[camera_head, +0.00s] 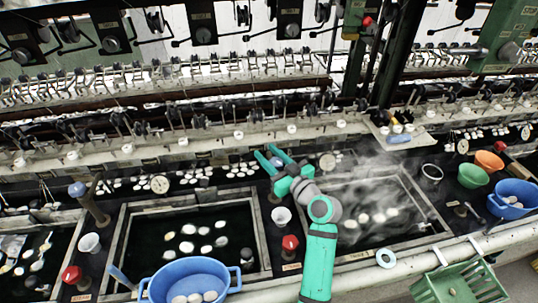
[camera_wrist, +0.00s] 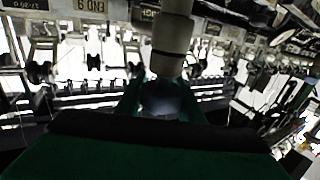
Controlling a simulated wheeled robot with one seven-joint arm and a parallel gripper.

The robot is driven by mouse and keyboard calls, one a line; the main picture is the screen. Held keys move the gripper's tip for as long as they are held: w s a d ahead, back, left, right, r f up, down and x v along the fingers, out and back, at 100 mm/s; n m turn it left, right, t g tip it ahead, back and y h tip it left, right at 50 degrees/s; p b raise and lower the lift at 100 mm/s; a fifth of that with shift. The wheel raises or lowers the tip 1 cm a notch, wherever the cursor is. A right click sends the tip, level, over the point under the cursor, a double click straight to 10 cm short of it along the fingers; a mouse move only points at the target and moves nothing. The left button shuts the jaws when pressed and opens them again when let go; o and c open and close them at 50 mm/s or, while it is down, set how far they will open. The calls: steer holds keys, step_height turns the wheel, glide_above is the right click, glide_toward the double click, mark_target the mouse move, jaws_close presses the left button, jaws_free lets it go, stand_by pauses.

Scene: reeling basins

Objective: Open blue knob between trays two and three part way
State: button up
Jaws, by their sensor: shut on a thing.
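The blue knob (camera_head: 277,162) is mostly hidden by my gripper (camera_head: 268,156) in the head view, at the back of the strip between the middle tray (camera_head: 262,225) and the steaming right tray (camera_head: 437,213). In the wrist view, a dark bluish round knob (camera_wrist: 162,98) sits between the two green fingers, with a pale post (camera_wrist: 172,38) running up from it. My gripper is shut on the knob. How far the knob is turned cannot be told.
Another blue knob (camera_head: 77,188) stands on a post left of the middle tray. A red knob (camera_head: 290,242) and a white cup (camera_head: 281,215) are in front of my gripper. A blue basin (camera_head: 188,270) stands at the front. Reeling machinery runs behind.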

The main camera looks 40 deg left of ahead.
mark_target(281, 166)
steer(key=o, duration=1.1)
steer(key=shift+c, duration=0.2)
steer(key=shift+d, duration=0.1)
steer(key=shift+v, duration=3.7)
